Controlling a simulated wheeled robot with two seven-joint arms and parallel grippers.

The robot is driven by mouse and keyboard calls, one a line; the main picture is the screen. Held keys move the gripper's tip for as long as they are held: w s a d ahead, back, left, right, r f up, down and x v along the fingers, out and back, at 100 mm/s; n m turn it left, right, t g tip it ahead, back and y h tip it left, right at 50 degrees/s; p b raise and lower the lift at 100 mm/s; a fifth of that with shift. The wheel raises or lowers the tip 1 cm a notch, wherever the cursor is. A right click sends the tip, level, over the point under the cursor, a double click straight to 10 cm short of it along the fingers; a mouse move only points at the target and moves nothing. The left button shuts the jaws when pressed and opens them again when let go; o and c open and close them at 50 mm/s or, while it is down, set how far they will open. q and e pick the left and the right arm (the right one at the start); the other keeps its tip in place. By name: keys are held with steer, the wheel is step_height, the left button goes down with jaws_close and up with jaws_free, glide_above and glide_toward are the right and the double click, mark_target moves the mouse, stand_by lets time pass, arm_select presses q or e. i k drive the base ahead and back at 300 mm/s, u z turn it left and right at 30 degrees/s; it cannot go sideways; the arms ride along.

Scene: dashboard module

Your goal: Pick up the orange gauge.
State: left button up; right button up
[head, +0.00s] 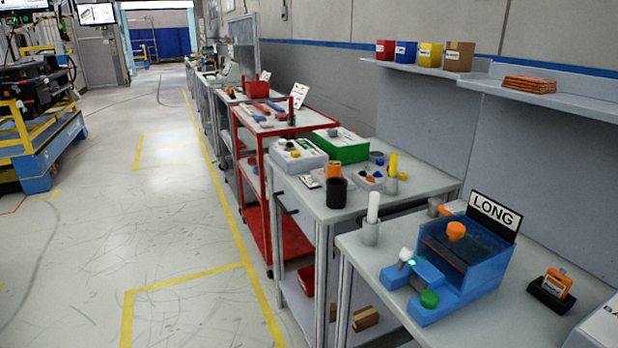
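Several orange things show, and I cannot tell for sure which is the gauge. An orange block-like piece (558,281) stands in a black holder (548,296) at the right of the near table. An orange knob-like piece (456,231) is at the blue box fixture (462,300) with the "LONG" sign (494,212). Another orange piece (333,169) shows at a black cup (337,192) on the table behind. Neither of my grippers is in view.
A pale box (603,327) is cut off at the lower right. A shelf (580,103) hangs above. The floor (190,230) at left is open.

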mark_target(333, 168)
steer(key=z, duration=0.65)
steer(key=k, duration=0.25)
steer(key=u, duration=2)
steer(key=i, duration=1)
steer(key=z, duration=0.35)
